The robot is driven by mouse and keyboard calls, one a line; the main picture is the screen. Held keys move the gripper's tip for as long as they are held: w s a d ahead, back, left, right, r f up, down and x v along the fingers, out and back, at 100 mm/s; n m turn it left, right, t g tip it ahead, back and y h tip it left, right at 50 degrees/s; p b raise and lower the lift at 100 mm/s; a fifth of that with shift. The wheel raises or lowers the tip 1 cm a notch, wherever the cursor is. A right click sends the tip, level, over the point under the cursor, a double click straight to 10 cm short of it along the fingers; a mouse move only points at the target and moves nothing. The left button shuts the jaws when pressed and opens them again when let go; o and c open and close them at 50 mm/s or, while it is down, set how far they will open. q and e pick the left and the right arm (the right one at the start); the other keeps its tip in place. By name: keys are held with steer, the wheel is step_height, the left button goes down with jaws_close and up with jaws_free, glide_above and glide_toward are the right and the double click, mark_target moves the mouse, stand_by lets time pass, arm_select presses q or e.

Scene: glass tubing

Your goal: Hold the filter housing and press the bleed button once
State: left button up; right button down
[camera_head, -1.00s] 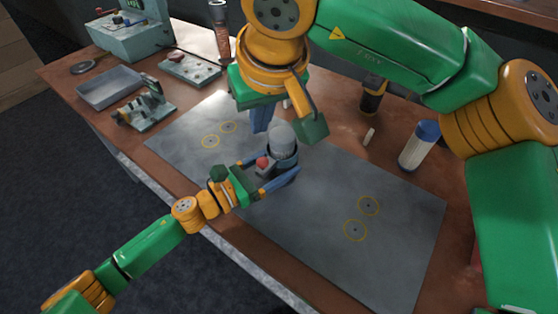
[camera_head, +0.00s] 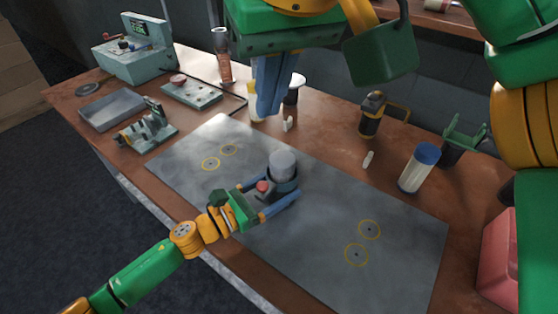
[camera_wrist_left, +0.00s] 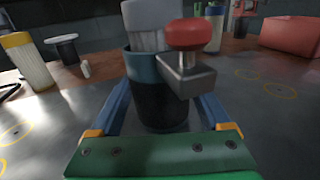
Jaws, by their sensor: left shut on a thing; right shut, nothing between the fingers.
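The filter housing (camera_head: 283,182), a dark cylinder with a grey cap (camera_head: 282,162), stands upright on the grey mat (camera_head: 330,200). Its red bleed button (camera_head: 263,186) sits on a small metal block on the side facing my left gripper. In the left wrist view the red button (camera_wrist_left: 188,34) stands proud of its block and nothing touches it. My left gripper (camera_head: 282,190) is shut on the housing, one blue finger on each side. My right gripper (camera_head: 266,110) is shut and empty, raised behind the housing and apart from it; it hides part of the bench behind.
Yellow rings mark the mat on both sides of the housing. A blue-capped white bottle (camera_head: 419,168) and a black-yellow tool (camera_head: 372,115) stand at the right. A grey tray (camera_head: 112,109), a small fixture (camera_head: 147,125) and a green-grey machine (camera_head: 132,58) are at the left.

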arm_select(q)
steer(key=o, duration=1.3)
steer(key=shift+o, duration=0.2)
steer(key=shift+a, duration=0.1)
steer(key=v, duration=1.1)
steer(key=shift+s+a+f, duration=0.1)
steer(key=shift+s+a, duration=0.2)
